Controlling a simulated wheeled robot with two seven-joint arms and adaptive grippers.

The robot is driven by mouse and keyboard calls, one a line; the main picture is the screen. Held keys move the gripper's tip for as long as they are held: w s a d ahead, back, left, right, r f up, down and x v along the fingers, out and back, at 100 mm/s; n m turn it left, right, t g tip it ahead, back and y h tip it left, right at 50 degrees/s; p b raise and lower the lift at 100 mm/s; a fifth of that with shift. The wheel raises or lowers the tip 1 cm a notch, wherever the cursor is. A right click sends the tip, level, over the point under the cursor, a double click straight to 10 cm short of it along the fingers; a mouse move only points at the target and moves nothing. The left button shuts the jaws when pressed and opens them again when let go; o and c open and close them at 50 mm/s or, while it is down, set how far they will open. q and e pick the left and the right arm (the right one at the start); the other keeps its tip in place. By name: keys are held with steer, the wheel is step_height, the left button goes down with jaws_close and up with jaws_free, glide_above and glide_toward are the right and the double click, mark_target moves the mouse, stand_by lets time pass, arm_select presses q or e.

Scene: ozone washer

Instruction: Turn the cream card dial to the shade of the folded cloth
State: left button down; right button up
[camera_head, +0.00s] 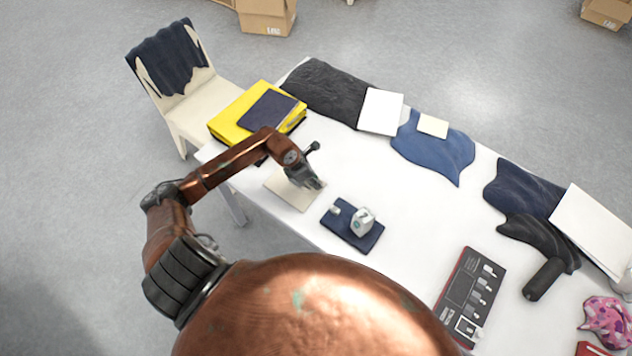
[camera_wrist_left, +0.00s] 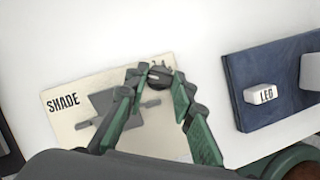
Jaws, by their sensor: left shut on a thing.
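The cream card (camera_head: 288,194) lies flat on the white table, partly under my left gripper (camera_head: 314,182). In the left wrist view the card (camera_wrist_left: 72,122) reads "SHADE" at its left, and a dark dial knob (camera_wrist_left: 159,76) sits near its far edge. My left gripper (camera_wrist_left: 160,88) is shut on the knob, a finger on each side. A dark navy folded cloth (camera_head: 267,110) lies on a yellow box. My right gripper is out of view.
A navy pad (camera_head: 367,239) with white blocks lies close to the right of the card. Black (camera_head: 322,91), blue (camera_head: 450,150) and navy cloths (camera_head: 525,190) lie along the far side. A dark panel (camera_head: 470,285) lies farther right. A chair (camera_head: 200,105) stands at the left.

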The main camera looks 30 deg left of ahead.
arm_select(q)
steer(key=m+b, duration=0.3)
steer(key=shift+w+a+f+g+h, duration=0.1)
steer(key=shift+f+g+h, duration=0.15)
steer(key=shift+g+h, duration=0.15)
steer(key=shift+r+m+b, duration=0.2)
steer(key=shift+m+b, duration=0.6)
steer(key=shift+b, duration=0.15)
steer(key=shift+h, duration=0.3)
steer(key=c, duration=1.9)
jaws_free()
steer(key=shift+c, duration=0.2)
steer(key=shift+r, duration=0.1)
steer(key=v, duration=1.2)
steer(key=shift+w, duration=0.2)
